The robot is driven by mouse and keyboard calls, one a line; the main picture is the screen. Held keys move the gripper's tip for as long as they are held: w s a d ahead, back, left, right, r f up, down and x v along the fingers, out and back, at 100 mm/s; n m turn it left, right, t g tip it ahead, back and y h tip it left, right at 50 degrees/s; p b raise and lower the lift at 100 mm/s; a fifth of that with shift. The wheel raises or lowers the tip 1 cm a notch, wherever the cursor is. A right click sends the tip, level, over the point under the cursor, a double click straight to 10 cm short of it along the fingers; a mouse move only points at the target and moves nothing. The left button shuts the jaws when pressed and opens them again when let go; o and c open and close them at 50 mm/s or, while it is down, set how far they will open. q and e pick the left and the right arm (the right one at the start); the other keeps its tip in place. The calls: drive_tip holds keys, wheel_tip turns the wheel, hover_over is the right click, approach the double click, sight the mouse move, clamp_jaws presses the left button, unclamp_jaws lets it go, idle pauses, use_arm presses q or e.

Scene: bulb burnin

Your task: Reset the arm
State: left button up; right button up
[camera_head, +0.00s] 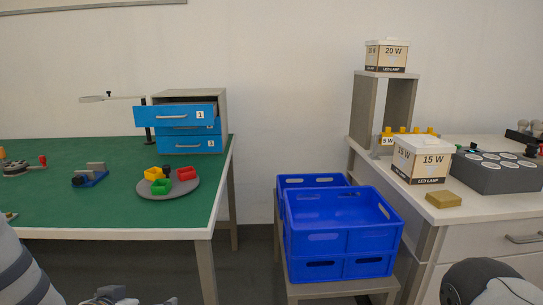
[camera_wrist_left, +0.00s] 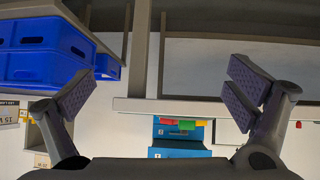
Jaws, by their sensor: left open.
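My left gripper (camera_wrist_left: 160,88) is open and empty in the left wrist view, its two padded fingers wide apart with only background between them. That view is upside down, with the blue drawers and the table edge beyond the fingers. In the head view, my left arm shows at the lower left corner, and a grey part of it reaches the bottom edge. A rounded dark part of my right arm shows at the lower right; the right gripper's fingers are not visible.
A green-topped table (camera_head: 90,205) holds a drawer unit (camera_head: 190,95) with its top drawer partly open, and a round tray (camera_head: 150,193) of coloured bins. Blue crates (camera_head: 345,235) sit on a low stand. The right counter holds lamp boxes (camera_head: 421,160) and a grey socket block (camera_head: 497,175).

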use_arm(q)
drive_tip(key=s+d+f+g, duration=0.15)
drive_tip(key=s+f, duration=0.25)
drive_tip(key=s, duration=0.4)
drive_tip(key=s+d+f+g, duration=0.1)
drive_tip(key=s+f+g, duration=0.2)
drive_tip(key=s+f, duration=0.3)
drive_tip(key=s+d+f+g, duration=0.1)
drive_tip(key=s+f+g, duration=0.2)
drive_tip(key=s, duration=0.6)
drive_tip(key=s+g+p, duration=0.1)
drive_tip(key=s+g, duration=0.4)
drive_tip(key=s, duration=1.5)
drive_tip(key=shift+d+f+y+p, duration=0.2)
drive_tip(key=shift+f+y+p, duration=0.1)
drive_tip(key=shift+f, duration=0.15)
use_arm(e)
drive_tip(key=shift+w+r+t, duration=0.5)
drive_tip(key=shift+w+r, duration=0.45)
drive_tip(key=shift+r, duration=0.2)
